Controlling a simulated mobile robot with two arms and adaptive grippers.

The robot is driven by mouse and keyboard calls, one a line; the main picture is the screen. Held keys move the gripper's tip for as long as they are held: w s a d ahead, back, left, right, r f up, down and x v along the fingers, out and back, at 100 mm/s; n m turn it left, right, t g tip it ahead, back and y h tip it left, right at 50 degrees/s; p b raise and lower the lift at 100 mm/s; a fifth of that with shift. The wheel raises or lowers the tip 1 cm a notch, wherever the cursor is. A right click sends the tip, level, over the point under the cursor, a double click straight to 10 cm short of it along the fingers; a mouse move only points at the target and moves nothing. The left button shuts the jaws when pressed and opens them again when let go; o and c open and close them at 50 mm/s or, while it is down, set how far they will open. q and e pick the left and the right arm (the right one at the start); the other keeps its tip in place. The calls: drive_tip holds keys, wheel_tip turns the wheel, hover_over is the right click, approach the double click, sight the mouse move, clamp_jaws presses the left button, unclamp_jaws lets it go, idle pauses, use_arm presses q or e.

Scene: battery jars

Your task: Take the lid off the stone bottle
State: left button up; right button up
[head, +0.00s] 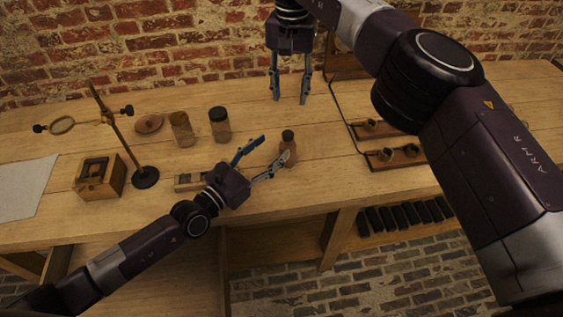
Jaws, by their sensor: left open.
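The stone bottle (288,154) is a small brown bottle standing upright on the workbench, right of the middle. Its dark lid (288,134) sits on its top. My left gripper (275,146) is open just left of the bottle, with its lower finger overlapping the bottle's side in the picture. I cannot tell whether that finger touches it. My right gripper (290,100) hangs fingers-down above the far part of the bench, behind the bottle. Its fingers are apart with nothing between them.
Two jars (181,130) (220,128) and a reddish disc (148,124) stand left of the bottle. A magnifier stand (145,178) and wooden box (99,178) are farther left. Wooden boards with brass parts (384,165) lie to the right. The bench's front edge is close.

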sight(282, 150)
use_arm(q)
wheel_tip(282, 150, down, 5)
drive_tip(key=b, duration=0.3)
drive_tip(key=shift+w+a+f, duration=0.1)
drive_tip(key=shift+w+a, duration=0.05)
use_arm(e)
drive_tip(key=f, duration=0.5)
drive_tip(key=shift+w+a+f, duration=0.1)
drive_tip(key=shift+w+a, duration=0.05)
drive_tip(key=shift+a, duration=0.05)
use_arm(q)
drive_tip(key=shift+f+b, duration=0.45)
drive_tip(key=shift+b, duration=0.05)
use_arm(e)
drive_tip(key=shift+d+f, duration=0.1)
drive_tip(key=shift+f, duration=0.35)
use_arm(q)
drive_tip(key=shift+x, duration=3.85)
drive_tip(key=shift+c, duration=0.6)
